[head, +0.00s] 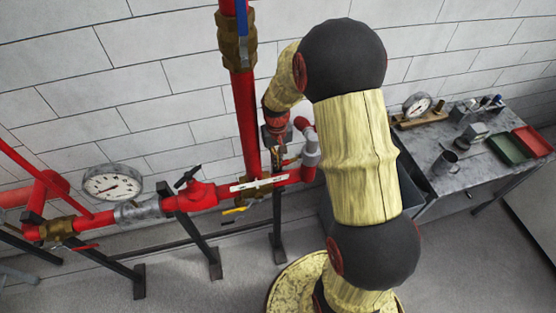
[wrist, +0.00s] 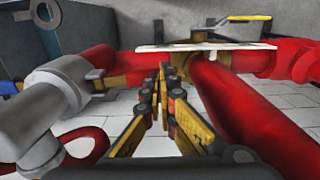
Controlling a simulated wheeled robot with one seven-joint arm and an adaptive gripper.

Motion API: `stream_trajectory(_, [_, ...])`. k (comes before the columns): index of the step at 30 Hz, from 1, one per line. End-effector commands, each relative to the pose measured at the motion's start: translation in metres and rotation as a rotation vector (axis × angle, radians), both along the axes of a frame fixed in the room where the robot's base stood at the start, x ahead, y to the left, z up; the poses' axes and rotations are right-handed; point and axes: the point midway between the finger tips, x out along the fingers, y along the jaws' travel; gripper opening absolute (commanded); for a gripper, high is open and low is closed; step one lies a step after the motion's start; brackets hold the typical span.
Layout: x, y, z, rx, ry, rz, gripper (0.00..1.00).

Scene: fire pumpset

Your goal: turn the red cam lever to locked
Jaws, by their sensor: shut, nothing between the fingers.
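A grey coupling (wrist: 50,98) fills the left side of the wrist view, with a curved red piece (wrist: 92,140) looping out beside its lower end. This red piece may be the cam lever; I cannot tell its position for certain. The coupling also shows in the head view (head: 311,150), at the right end of the red pipe, partly beside my arm. My gripper (wrist: 160,72) is shut and empty, its fingers together to the right of the coupling, apart from it. In the head view my gripper (head: 281,155) is small and partly hidden among the pipes.
A brass valve (wrist: 185,64) with a white strip (wrist: 205,47) and a yellow handle (wrist: 249,18) lies beyond my fingertips. A thick red pipe (wrist: 245,105) runs close on their right. A gauge (head: 112,183) stands left; a workbench (head: 430,150) with trays stands right.

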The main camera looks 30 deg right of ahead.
Motion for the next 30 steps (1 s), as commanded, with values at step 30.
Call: stream_trajectory(30, [-0.005,-0.018,-0.074,0.000,0.000,-0.002,0.00])
